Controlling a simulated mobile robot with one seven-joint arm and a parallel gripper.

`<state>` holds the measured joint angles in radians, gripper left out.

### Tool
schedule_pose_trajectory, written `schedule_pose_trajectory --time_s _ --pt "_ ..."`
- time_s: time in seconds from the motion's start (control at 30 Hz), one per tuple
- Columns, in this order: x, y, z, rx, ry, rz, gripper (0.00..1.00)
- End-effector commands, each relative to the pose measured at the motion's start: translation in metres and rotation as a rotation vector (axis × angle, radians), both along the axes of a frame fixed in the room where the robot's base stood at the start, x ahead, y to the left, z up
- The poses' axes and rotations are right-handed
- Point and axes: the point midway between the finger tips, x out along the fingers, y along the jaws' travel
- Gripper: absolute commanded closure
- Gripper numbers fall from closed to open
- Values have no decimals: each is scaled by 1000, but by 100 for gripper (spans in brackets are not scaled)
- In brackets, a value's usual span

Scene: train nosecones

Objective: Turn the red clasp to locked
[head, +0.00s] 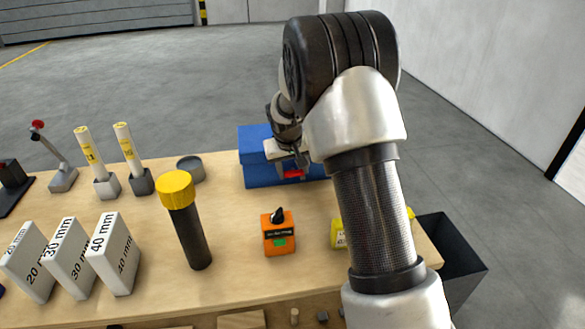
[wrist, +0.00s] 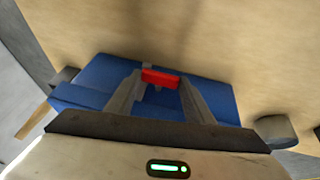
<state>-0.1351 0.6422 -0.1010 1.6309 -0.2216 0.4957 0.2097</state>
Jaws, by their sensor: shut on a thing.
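The red clasp (wrist: 161,78) shows as a short red bar at the edge of a blue case (wrist: 85,97) in the wrist view. The clasp also shows in the head view (head: 293,174), on the front of the blue case (head: 258,168). My gripper (wrist: 160,84) has a grey finger on each side of the clasp and is shut on it. My arm hides the right part of the case.
An orange box (head: 278,247) with a black knob and a black post with a yellow cap (head: 184,220) stand in front. White marked blocks (head: 112,260) stand at the left. A yellow object (head: 338,233) and a dark bin (head: 452,252) are at the right. Bare tabletop (head: 240,215) lies before the case.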

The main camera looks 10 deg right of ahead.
Motion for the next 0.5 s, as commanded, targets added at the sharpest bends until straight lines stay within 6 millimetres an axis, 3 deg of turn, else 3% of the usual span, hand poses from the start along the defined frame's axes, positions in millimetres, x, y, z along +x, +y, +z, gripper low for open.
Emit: schedule_pose_trajectory --time_s 0.2,0.5 --pt "-1 -5 1 128 2 -6 75" --pt "0 -4 1 169 -1 0 76"
